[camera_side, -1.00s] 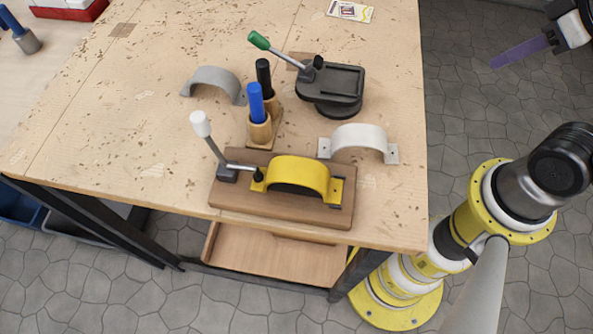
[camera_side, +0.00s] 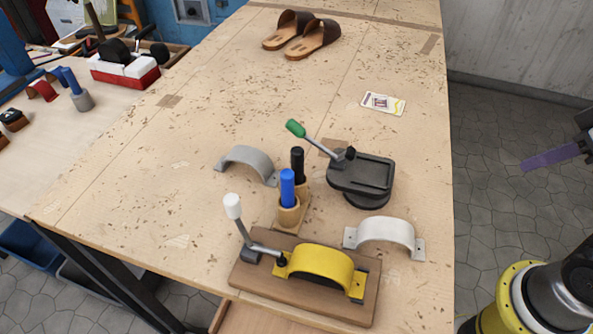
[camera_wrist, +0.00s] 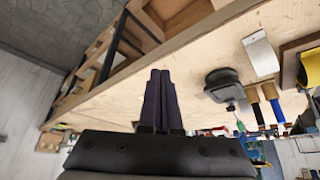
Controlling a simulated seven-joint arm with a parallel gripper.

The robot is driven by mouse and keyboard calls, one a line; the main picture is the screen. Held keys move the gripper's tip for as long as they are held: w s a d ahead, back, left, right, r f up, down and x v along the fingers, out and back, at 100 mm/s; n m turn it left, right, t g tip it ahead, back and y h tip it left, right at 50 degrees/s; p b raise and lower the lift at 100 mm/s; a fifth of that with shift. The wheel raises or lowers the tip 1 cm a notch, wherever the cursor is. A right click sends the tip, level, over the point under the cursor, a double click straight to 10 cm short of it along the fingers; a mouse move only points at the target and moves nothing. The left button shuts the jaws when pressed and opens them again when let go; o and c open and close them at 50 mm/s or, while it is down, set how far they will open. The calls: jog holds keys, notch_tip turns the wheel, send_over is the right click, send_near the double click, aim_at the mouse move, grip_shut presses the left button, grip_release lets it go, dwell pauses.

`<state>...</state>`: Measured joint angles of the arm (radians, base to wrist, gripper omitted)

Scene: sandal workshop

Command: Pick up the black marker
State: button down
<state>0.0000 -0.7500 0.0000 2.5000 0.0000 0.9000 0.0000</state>
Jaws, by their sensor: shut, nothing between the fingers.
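The black marker (camera_side: 297,165) stands upright in a wooden holder (camera_side: 303,203) on the workbench. My gripper (camera_side: 548,160) is at the right edge of the side view, off the bench's right side and well apart from the markers. Only its purple fingers and a bit of its dark body show there. In the wrist view my gripper's fingers (camera_wrist: 160,85) are together and empty.
A black clamp with a green-tipped lever (camera_side: 360,178) stands right of the markers. A grey bracket (camera_side: 247,158) is left, a white bracket (camera_side: 385,232) right. A yellow bracket (camera_side: 320,265) on a wooden board is in front. Sandals (camera_side: 302,35) and a card (camera_side: 383,103) lie farther back.

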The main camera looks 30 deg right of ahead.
jog(key=c, duration=0.6)
grip_release()
